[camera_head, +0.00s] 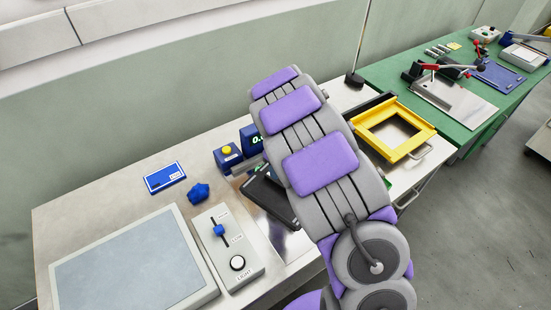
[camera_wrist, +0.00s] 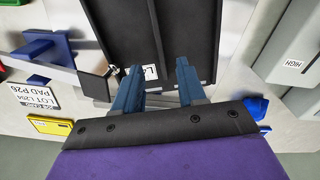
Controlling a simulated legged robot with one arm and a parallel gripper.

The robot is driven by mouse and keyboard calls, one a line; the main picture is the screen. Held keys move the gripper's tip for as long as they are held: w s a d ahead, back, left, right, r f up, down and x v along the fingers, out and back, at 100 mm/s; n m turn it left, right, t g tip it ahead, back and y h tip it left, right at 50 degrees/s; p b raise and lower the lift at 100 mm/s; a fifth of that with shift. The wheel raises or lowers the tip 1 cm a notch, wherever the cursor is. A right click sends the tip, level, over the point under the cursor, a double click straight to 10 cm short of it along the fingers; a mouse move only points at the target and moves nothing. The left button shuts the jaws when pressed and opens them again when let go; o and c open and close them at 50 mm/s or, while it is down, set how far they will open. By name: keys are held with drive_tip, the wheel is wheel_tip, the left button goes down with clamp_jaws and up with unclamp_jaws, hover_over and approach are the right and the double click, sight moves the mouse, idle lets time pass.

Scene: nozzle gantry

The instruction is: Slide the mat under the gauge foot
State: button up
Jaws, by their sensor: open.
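My gripper (camera_wrist: 157,78) is open in the wrist view, its two blue fingers apart. They reach the near edge of a dark, flat, tray-like piece (camera_wrist: 130,30) with raised sides; I cannot tell whether this is the mat. A white label (camera_wrist: 150,72) shows between the fingertips, and nothing is clamped. Left of the fingers, a small dark square piece (camera_wrist: 97,84) at the end of a blue-grey arm may be the gauge foot. In the head view the black piece (camera_head: 268,195) lies beside my arm, and my arm hides the gripper. A blue display (camera_head: 251,139) stands behind it.
A blue box with a yellow button (camera_head: 228,154), a blue knob (camera_head: 199,192) and a light control box (camera_head: 228,249) stand left of the arm. A pale panel (camera_head: 130,268) fills the front left. A yellow frame (camera_head: 394,129) lies right.

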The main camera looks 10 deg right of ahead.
sight(279, 183)
wheel_tip(279, 183, down, 7)
drive_tip(key=shift+r+b, duration=0.1)
drive_tip(key=shift+b, duration=0.35)
drive_tip(key=shift+a+f, duration=0.35)
drive_tip(key=shift+f, duration=0.15)
drive_tip(key=shift+d, duration=0.6)
drive_tip(key=c, duration=0.3)
drive_tip(key=shift+a, duration=0.45)
clamp_jaws()
drive_tip(key=shift+d, duration=0.3)
